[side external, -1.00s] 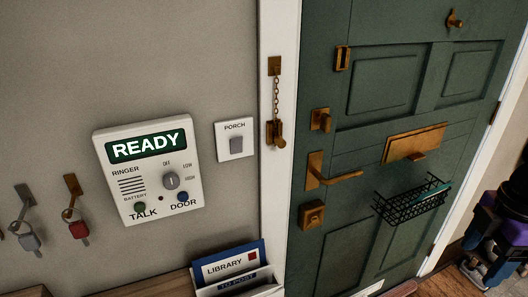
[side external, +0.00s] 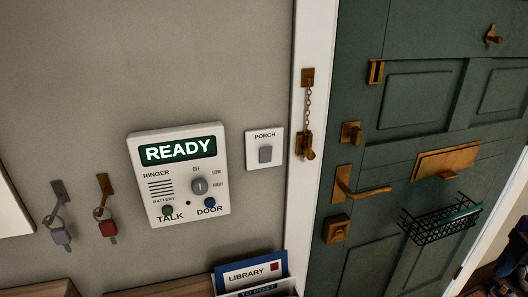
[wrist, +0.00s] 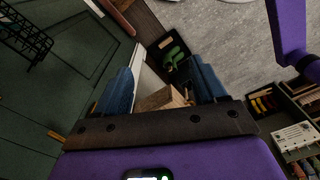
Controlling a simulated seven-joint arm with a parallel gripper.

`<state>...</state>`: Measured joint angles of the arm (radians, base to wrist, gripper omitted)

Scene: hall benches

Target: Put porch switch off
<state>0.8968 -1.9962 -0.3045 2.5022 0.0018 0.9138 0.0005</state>
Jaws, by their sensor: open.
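The porch switch is a white plate (side external: 254,162) labelled PORCH with a grey rocker (side external: 265,154), on the wall in the side external view. It sits between the white intercom panel and the door frame. I cannot tell from the rocker whether it is on or off. My gripper (wrist: 161,76) shows in the wrist view, with two blue fingers apart and nothing between them. It points down toward the floor beside the green door, away from the switch. The switch is not in the wrist view, and my gripper is not clearly visible in the side external view.
The intercom (side external: 180,217) reads READY, with a ringer knob (side external: 199,187). Keys (side external: 108,228) hang left of it; a letter holder (side external: 270,290) stands below. The green door (side external: 410,118) has a lever handle (side external: 360,190) and wire basket (side external: 440,224). A shelf (wrist: 285,105) stands right in the wrist view.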

